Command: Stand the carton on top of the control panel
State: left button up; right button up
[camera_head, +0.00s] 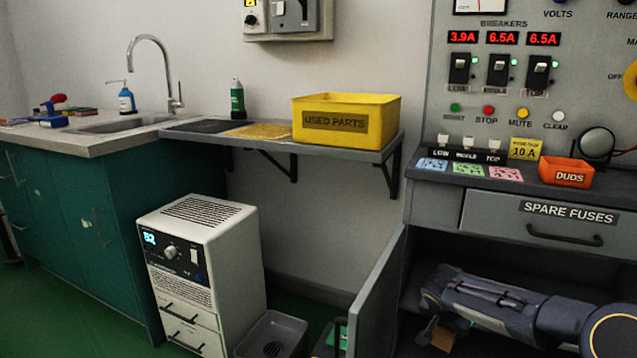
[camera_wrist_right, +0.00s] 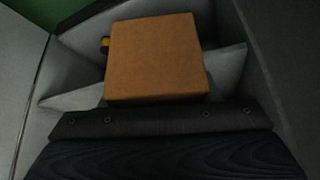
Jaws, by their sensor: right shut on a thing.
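The brown carton (camera_wrist_right: 155,58) sits between the two grey fingers of my right gripper (camera_wrist_right: 152,85) in the right wrist view, and the gripper is shut on it. In the head view my right arm reaches in from the lower right, and part of the carton (camera_head: 441,334) shows low by the open cabinet, mostly hidden by my gripper (camera_head: 428,326). The grey control panel (camera_head: 590,90) with breakers, red readouts and coloured buttons stands at the right; its top is outside the frame. My left gripper is not in view.
An open cabinet door (camera_head: 372,300) stands left of my right arm. Above are the spare fuses drawer (camera_head: 530,232) and a ledge with an orange duds bin (camera_head: 566,172). A white unit (camera_head: 205,270), a wall shelf with a yellow bin (camera_head: 345,120), and a sink counter (camera_head: 95,140) lie left.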

jog(key=s+a+n+t+y+p, duration=0.1)
jog(key=s+a+n+y, duration=0.3)
jog(key=s+a+n, duration=0.75)
jog(key=s+r+m+p, duration=0.1)
jog(key=s+r+p, duration=0.1)
jog(key=r+p, duration=1.2)
jog(key=s+d+r+m+p, duration=0.1)
jog(key=s+r+m+p, duration=0.1)
jog(key=r+p, duration=1.2)
jog(key=s+p, duration=0.1)
jog(key=p, duration=0.9)
jog(key=shift+r, duration=0.1)
